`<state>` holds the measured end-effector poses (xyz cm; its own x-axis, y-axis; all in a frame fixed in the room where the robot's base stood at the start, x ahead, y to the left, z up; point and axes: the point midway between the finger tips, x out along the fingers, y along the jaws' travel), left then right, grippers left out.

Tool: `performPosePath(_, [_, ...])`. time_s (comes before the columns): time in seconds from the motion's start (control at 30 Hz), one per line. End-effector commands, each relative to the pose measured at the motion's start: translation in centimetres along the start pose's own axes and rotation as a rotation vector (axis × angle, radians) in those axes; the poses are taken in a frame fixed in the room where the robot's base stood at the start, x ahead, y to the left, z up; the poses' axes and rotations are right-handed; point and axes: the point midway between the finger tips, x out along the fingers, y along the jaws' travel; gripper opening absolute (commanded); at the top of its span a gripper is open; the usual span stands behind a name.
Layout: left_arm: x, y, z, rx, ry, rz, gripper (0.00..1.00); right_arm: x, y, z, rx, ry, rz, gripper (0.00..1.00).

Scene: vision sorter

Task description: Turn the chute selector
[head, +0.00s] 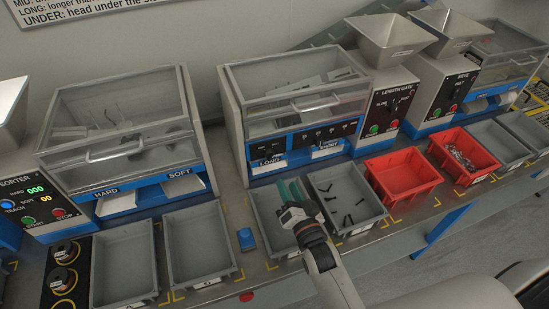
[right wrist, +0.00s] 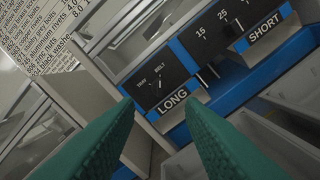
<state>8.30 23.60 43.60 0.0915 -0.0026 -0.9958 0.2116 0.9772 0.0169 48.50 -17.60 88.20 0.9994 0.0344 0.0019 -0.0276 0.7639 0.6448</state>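The chute selector appears to be the small dark knob on the black panel lettered TRAY and BELT (right wrist: 156,80), above the LONG label (right wrist: 172,101) in the right wrist view. In the head view the same panel (head: 264,146) is small, on the blue front of the middle machine. My right gripper (head: 288,183) is over the grey bins in front of that machine, apart from the panel. Its two green fingers (right wrist: 159,104) are spread with nothing between them, pointing toward the LONG label and panel. My left gripper is not in view.
A grey bin with several dark bolts (head: 347,198) stands right of my gripper. Red bins (head: 402,176) are further right. A blue button box (head: 246,238) sits to the left. The SHORT chute (right wrist: 264,34) juts out right of the LONG one.

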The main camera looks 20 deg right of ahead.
Motion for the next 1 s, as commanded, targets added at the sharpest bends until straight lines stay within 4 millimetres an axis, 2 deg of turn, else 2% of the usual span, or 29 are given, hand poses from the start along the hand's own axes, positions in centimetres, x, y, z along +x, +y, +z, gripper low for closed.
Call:
performPosePath(0.3, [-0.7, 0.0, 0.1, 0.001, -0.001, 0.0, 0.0, 6.1, 0.2, 0.2, -0.002, -0.002, 0.001, 0.36])
performPosePath(0.5, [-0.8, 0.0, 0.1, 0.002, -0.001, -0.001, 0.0, 9.4, 0.1, 0.1, -0.001, 0.0, 0.0, 0.36])
performPosePath(0.7, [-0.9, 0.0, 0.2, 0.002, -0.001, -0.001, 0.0, 11.0, 0.0, 0.1, -0.002, 0.001, -0.001, 0.36])
performPosePath(1.0, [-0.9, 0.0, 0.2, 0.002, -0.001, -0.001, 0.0, 11.2, 0.0, 0.0, -0.002, 0.001, -0.001, 0.36])
